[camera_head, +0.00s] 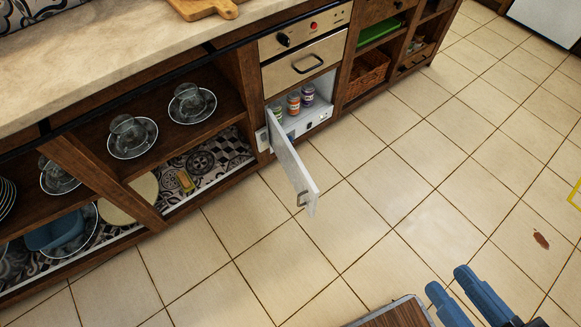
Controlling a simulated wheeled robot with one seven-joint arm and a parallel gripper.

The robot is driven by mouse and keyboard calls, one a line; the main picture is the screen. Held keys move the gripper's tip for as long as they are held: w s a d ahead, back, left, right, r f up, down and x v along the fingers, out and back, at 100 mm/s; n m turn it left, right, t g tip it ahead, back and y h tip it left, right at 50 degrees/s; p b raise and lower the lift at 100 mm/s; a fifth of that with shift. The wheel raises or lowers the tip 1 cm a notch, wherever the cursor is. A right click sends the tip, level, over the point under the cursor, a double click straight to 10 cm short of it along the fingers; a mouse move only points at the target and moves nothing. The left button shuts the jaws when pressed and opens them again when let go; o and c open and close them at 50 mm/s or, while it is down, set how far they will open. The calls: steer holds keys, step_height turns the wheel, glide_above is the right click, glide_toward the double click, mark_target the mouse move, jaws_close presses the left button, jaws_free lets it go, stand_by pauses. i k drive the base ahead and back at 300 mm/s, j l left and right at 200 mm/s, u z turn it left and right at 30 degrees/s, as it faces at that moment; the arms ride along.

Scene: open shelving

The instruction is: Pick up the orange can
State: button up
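The orange can (294,104) stands upright inside a small open white compartment (322,112) under the steel front. It is the middle one of three cans, between a green-and-white can (277,115) and a purple-and-white can (308,95). The compartment door (297,179) hangs open towards the floor area, its handle at the outer end. Nothing visible touches the orange can.
Open shelves with glass bowls on plates (134,138) lie left. A basket (367,73) sits right of the compartment. A wooden surface with a metal rim (396,315) and blue bars (482,292), whose nature I cannot tell, are at the bottom.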

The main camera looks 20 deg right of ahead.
mark_target(293, 98)
steer(key=i+l+u, duration=0.1)
steer(key=i+l, duration=0.45)
steer(key=l, duration=0.15)
steer(key=i+l+u, duration=0.25)
steer(key=i+l, duration=0.25)
steer(key=l, duration=0.25)
steer(key=i+l, duration=0.25)
steer(key=l, duration=0.15)
steer(key=i+l+u, duration=0.15)
steer(key=l, duration=0.25)
steer(key=i, duration=0.05)
